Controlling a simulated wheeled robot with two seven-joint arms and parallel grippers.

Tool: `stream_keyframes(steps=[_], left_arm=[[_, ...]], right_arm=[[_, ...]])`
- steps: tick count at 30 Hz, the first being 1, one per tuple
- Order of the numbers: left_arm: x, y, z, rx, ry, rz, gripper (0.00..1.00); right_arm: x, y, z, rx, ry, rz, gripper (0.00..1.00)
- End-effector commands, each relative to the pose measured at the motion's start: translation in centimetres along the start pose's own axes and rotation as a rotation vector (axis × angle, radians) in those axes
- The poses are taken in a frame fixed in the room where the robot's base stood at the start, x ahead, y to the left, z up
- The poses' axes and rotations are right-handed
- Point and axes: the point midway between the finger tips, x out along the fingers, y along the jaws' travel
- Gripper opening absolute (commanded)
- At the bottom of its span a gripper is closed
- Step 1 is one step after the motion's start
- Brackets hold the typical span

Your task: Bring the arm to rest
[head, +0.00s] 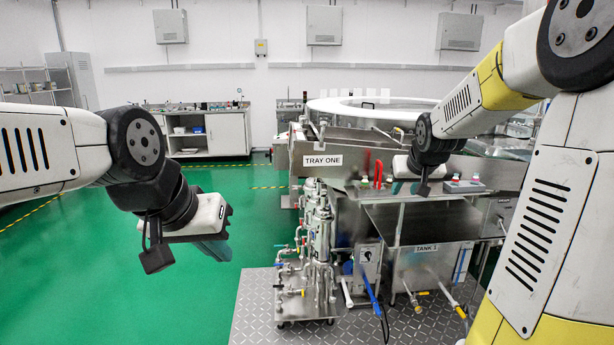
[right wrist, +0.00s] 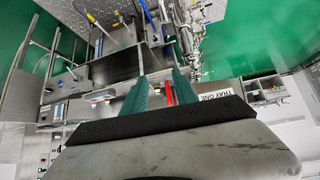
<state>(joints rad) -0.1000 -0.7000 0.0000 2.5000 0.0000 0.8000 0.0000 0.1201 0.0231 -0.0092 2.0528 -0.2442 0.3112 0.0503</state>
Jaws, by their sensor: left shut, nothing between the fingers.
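My left gripper (head: 217,249) hangs over the green floor at the left of the head view. Its teal fingers are shut with nothing between them. My right gripper (head: 404,187) is in front of the washer beside the TRAY ONE panel, its fingers pointing down and partly hidden by its own body in the head view. In the right wrist view its two teal fingers (right wrist: 160,80) stand apart. A red tool (right wrist: 169,92) shows in the gap between them; it seems to lie beyond the fingers, not held. Two red items (head: 378,174) stand by the panel.
The steel rotary washer with its TRAY ONE trough (head: 322,160) and TANK 1 (head: 428,270) fills the middle and right. Pipework (head: 318,245) stands in front. A white cabinet (head: 228,134) is at the back. The green floor (head: 200,300) at left is clear.

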Motion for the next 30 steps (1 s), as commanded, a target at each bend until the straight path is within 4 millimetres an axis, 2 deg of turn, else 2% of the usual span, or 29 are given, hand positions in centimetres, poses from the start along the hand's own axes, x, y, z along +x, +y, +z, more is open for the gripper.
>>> stream_keyframes(steps=[1,6,9,12,15,19,30], left_arm=[[0.0,0.0,0.0,0.000,0.000,0.000,0.00],[0.0,0.0,0.0,0.000,0.000,0.000,0.00],[0.0,0.0,0.0,0.000,0.000,0.000,0.00],[0.0,0.0,0.0,0.000,0.000,0.000,0.00],[0.0,0.0,0.0,0.000,0.000,0.000,0.00],[0.0,0.0,0.0,0.000,0.000,0.000,0.00],[0.0,0.0,0.0,0.000,0.000,0.000,0.00]], right_arm=[[-3.0,-1.2,1.1,0.002,-0.006,-0.017,0.35],[-10.8,-4.8,7.0,0.008,-0.070,-0.084,0.35],[-14.5,-6.7,11.0,0.006,-0.108,-0.129,0.35],[-17.3,-8.1,14.8,0.001,-0.142,-0.171,0.35],[-19.1,-9.1,17.8,-0.004,-0.168,-0.203,0.35],[-20.2,-9.7,19.9,-0.009,-0.188,-0.227,0.35],[-20.4,-9.8,20.3,-0.010,-0.194,-0.231,0.35]])
